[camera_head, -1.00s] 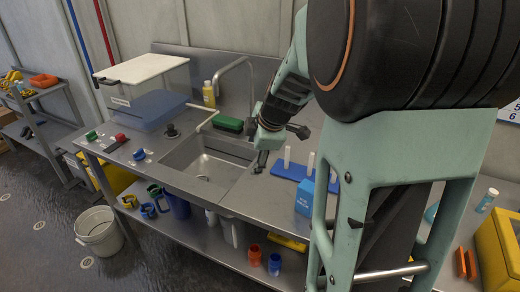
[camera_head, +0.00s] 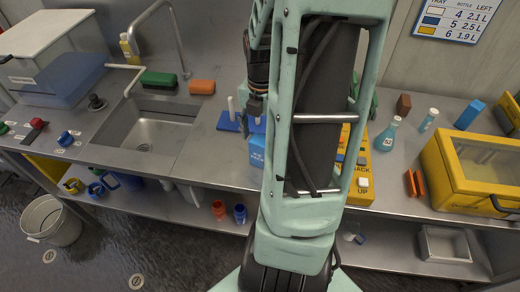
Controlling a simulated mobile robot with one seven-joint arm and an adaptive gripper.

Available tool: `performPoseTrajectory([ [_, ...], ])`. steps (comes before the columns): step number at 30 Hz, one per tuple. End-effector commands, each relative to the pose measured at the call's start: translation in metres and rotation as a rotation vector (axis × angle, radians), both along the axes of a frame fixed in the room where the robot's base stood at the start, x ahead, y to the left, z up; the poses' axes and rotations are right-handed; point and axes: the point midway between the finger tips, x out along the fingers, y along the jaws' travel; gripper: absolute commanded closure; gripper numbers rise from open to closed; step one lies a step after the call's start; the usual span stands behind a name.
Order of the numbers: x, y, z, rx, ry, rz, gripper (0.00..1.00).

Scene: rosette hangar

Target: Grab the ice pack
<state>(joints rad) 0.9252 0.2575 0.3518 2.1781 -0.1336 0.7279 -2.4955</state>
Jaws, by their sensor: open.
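A light blue block with small white lettering (camera_head: 257,152), which looks like the ice pack, stands near the front edge of the steel counter, right of the sink. My arm hides its right part, and its lettering is too small to read surely. My gripper (camera_head: 256,118) is open above and behind this block, close to the blue peg rack (camera_head: 228,122). My own arm covers much of it, so its fingertips and exact gap to the block are unclear.
The sink (camera_head: 145,135) lies to the left, with a tall faucet behind it. Green (camera_head: 158,80) and orange (camera_head: 202,87) brushes lie at the back. Right of my arm are a yellow box (camera_head: 362,185), a flask (camera_head: 388,135) and a yellow case (camera_head: 475,170).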

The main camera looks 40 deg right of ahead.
Motion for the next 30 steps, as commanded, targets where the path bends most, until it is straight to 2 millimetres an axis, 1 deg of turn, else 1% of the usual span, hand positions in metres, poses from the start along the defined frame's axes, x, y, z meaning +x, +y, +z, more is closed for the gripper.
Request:
performPoseTrajectory([
  [1,0.0,0.001,-0.009,0.003,0.001,0.0,0.36],
  [3,0.0,0.001,-0.016,0.002,0.001,-0.001,0.36],
  [8,-0.001,0.002,-0.026,0.001,0.0,-0.001,0.36],
  [15,-0.004,0.006,-0.061,0.002,0.0,-0.001,0.36],
  [18,-0.004,0.006,-0.07,0.0,-0.001,-0.002,0.36],
  [26,-0.003,0.005,-0.072,-0.001,-0.004,-0.003,0.36],
  [27,-0.003,0.005,-0.072,-0.001,-0.004,-0.003,0.38],
  [30,-0.003,0.005,-0.072,-0.001,-0.004,-0.003,0.49],
])
